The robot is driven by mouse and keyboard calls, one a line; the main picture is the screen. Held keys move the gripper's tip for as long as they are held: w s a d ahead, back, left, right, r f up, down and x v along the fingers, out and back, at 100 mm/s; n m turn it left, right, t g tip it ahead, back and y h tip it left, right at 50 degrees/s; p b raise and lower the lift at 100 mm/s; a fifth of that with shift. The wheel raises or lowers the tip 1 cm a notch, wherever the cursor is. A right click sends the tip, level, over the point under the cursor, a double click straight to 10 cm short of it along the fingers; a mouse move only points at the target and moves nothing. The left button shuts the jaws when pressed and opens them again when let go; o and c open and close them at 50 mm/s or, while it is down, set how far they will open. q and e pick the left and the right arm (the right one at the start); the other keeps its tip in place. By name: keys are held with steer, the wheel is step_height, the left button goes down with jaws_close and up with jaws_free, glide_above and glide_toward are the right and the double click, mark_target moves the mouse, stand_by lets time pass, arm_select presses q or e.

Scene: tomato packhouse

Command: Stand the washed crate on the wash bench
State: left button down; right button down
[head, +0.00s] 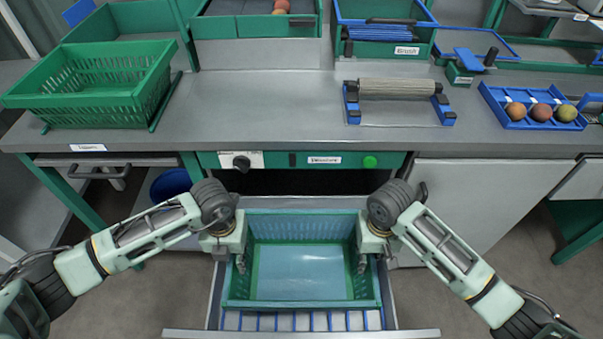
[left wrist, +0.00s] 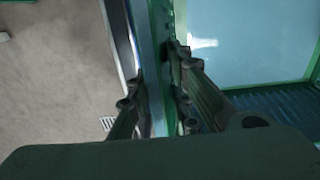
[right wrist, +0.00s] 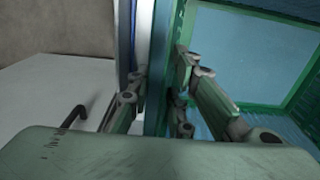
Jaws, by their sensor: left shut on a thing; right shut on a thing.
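The washed crate (head: 300,303) is green with a pale, shiny floor and looks empty. It sits level in the pulled-out drawer (head: 213,300) below the front of the wash bench (head: 260,95). My left gripper (head: 240,263) is shut on its left side wall, with one finger on each side of the wall in the left wrist view (left wrist: 158,92). My right gripper (head: 362,263) is shut on the right side wall, seen in the right wrist view (right wrist: 158,88). The crate's underside is hidden.
Another green crate (head: 95,88) sits on a stand at the bench's left. A roller in a blue frame (head: 397,92) and a blue tray with tomatoes (head: 535,115) stand to the right. The bench top between that crate and the roller is clear. Green bins line the back.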

arm_select(q)
steer(key=shift+a, duration=0.3)
arm_select(e)
steer(key=shift+d, duration=0.3)
